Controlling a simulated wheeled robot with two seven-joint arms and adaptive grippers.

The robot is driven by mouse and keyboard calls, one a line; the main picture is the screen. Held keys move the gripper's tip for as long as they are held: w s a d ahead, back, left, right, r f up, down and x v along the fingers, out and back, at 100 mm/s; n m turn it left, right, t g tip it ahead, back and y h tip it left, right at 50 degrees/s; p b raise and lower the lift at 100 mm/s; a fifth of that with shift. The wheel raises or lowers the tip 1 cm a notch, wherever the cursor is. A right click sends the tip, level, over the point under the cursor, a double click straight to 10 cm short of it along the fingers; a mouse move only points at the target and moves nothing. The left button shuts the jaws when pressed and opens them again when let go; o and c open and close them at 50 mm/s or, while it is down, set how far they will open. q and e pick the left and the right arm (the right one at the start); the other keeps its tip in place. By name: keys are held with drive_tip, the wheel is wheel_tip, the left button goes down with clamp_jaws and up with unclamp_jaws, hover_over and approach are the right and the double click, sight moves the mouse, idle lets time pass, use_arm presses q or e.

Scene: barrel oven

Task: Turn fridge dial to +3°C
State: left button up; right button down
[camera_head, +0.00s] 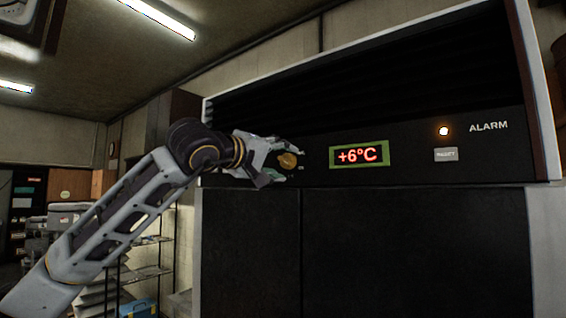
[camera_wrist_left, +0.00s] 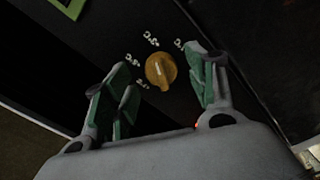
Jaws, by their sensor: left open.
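The fridge dial (camera_head: 288,160) is a small orange-yellow knob on the black front panel, left of the display. The display (camera_head: 359,155) reads +6°C in red inside a green frame. My left gripper (camera_head: 281,160) is at the dial. In the left wrist view, the dial (camera_wrist_left: 160,69) sits between and just beyond the green-padded fingers of the open left gripper (camera_wrist_left: 163,92), with a visible gap on each side. White temperature marks surround the dial, too small and tilted to read surely. My right gripper is not in view.
An orange lit lamp (camera_head: 444,131) labelled ALARM and a pale reset button (camera_head: 446,155) are on the panel at the right. Dark fridge doors (camera_head: 375,250) lie below the panel. A wire shelf (camera_head: 150,270) with items stands at the left behind my arm.

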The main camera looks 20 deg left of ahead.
use_arm(q)
drive_tip(key=v, duration=1)
idle(0.6)
